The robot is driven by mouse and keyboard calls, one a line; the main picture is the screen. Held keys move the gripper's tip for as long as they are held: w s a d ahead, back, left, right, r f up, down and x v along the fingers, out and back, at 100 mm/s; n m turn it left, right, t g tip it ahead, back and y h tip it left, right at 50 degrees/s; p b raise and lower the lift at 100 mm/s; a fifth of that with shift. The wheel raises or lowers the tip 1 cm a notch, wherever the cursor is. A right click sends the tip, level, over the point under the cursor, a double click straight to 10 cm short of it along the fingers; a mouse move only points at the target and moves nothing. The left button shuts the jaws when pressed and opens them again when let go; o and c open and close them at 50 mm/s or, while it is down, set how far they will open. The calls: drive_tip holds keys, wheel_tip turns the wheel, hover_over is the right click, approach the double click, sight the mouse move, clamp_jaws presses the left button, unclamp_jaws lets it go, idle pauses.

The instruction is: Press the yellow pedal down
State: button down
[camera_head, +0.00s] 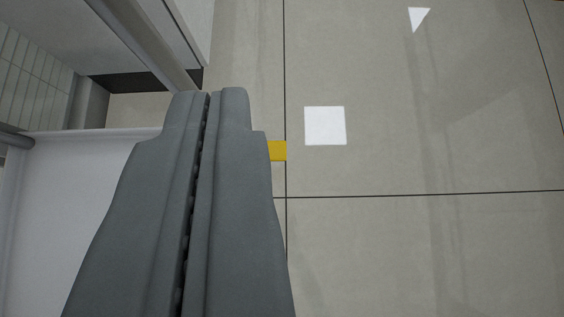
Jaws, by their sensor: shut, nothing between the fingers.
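A small part of the yellow pedal (278,151) shows just right of my gripper's right finger, low near the tiled floor. The rest of it is hidden behind the finger. My gripper (210,95) is shut and empty, with its fingers reaching up the picture from the bottom edge. The fingertips lie above and left of the visible yellow part in the picture. I cannot tell whether the gripper touches the pedal.
A white surface with a raised rim (80,220) lies at the left. A grey cabinet-like body (130,35) stands at the upper left, with a tiled wall (25,75) beside it. The tiled floor (420,240) at the right is clear, with bright light reflections.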

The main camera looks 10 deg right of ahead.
wheel_tip(320, 180, down, 29)
drive_tip(key=w+g+h, duration=0.1)
drive_tip(key=w+g, duration=0.1)
drive_tip(key=shift+d+f+m, duration=0.2)
drive_tip(key=shift+d+m, duration=0.1)
drive_tip(key=shift+d, duration=0.1)
drive_tip(key=shift+w+f, duration=0.1)
hover_over(278, 146)
drive_tip(key=s+a, duration=0.1)
drive_tip(key=s, duration=0.2)
wheel_tip(278, 146, down, 7)
wheel_tip(278, 146, down, 3)
drive_tip(key=shift+w+r, duration=0.1)
drive_tip(key=shift+r, duration=0.05)
drive_tip(key=shift+f, duration=0.55)
